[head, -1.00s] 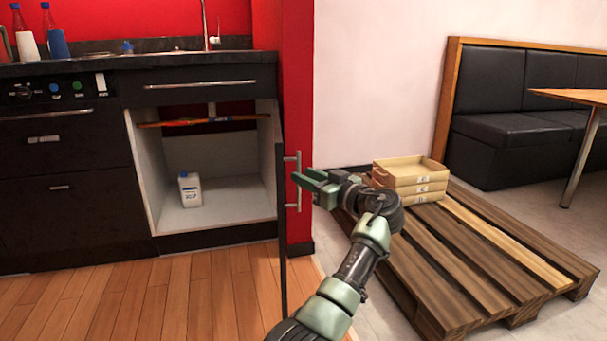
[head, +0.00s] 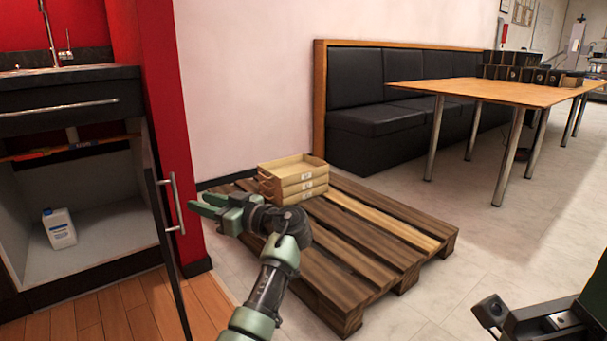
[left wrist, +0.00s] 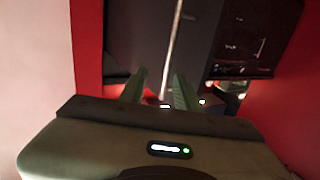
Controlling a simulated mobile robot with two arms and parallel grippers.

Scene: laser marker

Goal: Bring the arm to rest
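My left arm comes up from the bottom of the head view, and its left gripper (head: 200,205) points left, close to the handle (head: 173,203) of the open cabinet door (head: 165,235). I cannot tell whether the gripper touches the handle. In the left wrist view the two green fingers of my left gripper (left wrist: 160,92) stand apart with nothing held between them. A metal bar, probably the handle (left wrist: 173,50), runs up beyond them.
A white jug (head: 59,229) stands inside the open cabinet (head: 100,235). Stacked trays (head: 295,185) sit on a wooden pallet (head: 365,250) behind my left arm. A black bench (head: 375,120) and a wooden table (head: 500,93) stand farther right. Light floor right of the pallet is clear.

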